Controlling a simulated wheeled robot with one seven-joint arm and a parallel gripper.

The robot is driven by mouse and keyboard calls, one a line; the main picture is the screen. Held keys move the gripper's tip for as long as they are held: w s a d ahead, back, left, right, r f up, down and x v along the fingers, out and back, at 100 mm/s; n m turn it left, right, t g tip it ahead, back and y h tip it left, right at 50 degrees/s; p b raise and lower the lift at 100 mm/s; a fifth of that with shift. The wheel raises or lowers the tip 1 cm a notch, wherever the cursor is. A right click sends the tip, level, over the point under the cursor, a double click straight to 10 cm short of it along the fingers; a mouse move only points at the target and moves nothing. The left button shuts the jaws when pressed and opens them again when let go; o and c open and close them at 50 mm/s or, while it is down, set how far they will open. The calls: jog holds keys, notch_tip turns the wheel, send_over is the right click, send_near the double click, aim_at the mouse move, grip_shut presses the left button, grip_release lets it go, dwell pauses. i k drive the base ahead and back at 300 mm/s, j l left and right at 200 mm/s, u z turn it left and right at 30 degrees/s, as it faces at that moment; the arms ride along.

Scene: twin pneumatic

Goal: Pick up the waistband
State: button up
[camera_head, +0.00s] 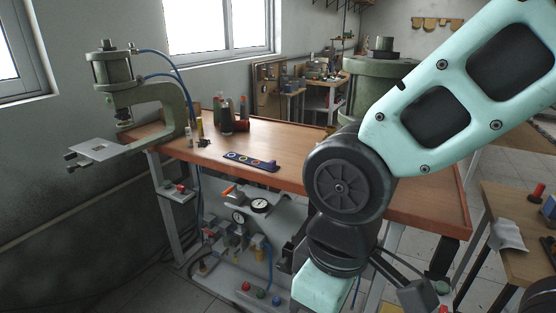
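A flat dark blue strip (250,161) with several round, light-rimmed spots lies on the wooden workbench (300,140), near its front edge. It is the only band-like thing I see, and I cannot tell for sure that it is the waistband. My arm reaches in from the upper right and bends down in front of the bench, to the right of the strip. My gripper is not visible; the arm runs out of the frame at the bottom. My arm hides part of the bench's right side.
A green press (140,95) stands at the bench's left end. Several small bottles (225,115) stand near it at the back. Gauges (259,205) and pneumatic parts sit below the bench front. A second table (520,215) is at right. The bench around the strip is mostly clear.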

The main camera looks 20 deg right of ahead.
aim_at(271, 166)
jog(key=i+j, duration=0.4)
jog(key=i+j+z, duration=0.15)
jog(key=i+j, duration=0.55)
jog(key=j, duration=0.2)
jog(key=i+j+z, duration=0.15)
jog(key=i+j, duration=0.2)
jog(key=j, duration=0.1)
